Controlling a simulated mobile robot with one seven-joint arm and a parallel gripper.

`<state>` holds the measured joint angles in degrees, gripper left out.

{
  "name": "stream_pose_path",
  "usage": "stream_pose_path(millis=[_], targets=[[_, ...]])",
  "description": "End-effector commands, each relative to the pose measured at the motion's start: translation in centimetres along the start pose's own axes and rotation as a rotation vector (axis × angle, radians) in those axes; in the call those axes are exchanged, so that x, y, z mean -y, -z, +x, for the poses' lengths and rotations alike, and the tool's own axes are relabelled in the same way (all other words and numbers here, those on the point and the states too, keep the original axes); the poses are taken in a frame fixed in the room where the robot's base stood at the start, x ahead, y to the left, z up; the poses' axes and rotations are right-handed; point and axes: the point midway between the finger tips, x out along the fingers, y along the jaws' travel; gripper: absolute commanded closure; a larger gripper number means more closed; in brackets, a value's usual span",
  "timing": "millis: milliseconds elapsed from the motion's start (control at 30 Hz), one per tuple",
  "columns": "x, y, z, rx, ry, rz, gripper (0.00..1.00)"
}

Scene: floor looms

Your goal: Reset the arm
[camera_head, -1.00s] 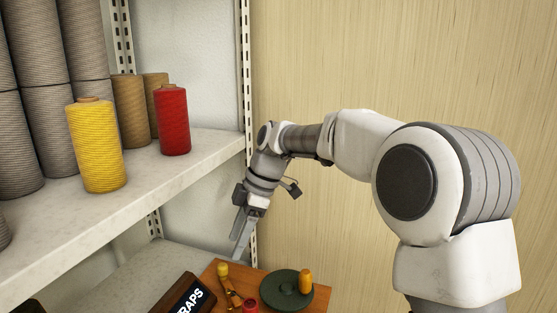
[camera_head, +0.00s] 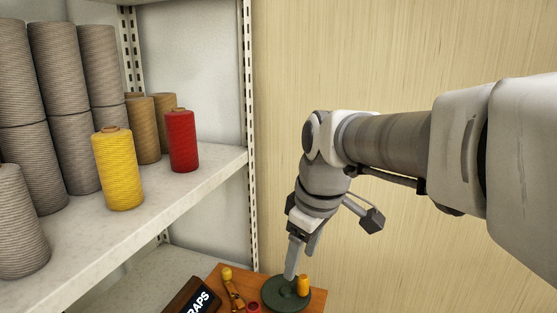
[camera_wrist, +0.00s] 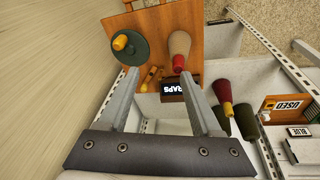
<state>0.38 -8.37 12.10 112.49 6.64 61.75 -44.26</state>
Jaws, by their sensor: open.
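My gripper (camera_head: 301,264) hangs at the end of my arm, pointing down, to the right of the shelf post and above a small wooden surface (camera_head: 318,300). Its two fingers are apart with nothing between them. In the wrist view my gripper (camera_wrist: 158,77) also shows spread and empty. A dark green disc (camera_head: 272,292) with a small orange spool (camera_head: 303,286) lies on the wooden surface; one fingertip overlaps the disc in the head view, and I cannot tell the gap.
Shelving on the left holds a yellow cone (camera_head: 118,170), a red cone (camera_head: 183,142) and several grey and tan ones. A plain wooden wall (camera_head: 400,60) is behind my arm.

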Motion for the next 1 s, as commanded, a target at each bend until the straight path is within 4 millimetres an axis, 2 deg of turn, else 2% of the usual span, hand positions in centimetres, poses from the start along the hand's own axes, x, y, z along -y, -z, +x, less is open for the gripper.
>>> stream_pose_path(millis=[33, 200, 400, 500, 700, 1000], targets=[[0.3, -1.4, -1.7, -0.006, -0.034, 0.073, 0.34], [1.3, -6.2, -4.5, -0.038, -0.125, 0.346, 0.34], [2.9, -11.4, -6.4, -0.110, -0.201, 0.650, 0.34], [3.6, -13.2, -6.6, -0.147, -0.219, 0.766, 0.34], [4.4, -15.0, -6.6, -0.188, -0.233, 0.888, 0.34], [4.5, -15.2, -6.4, -0.191, -0.233, 0.902, 0.34]])
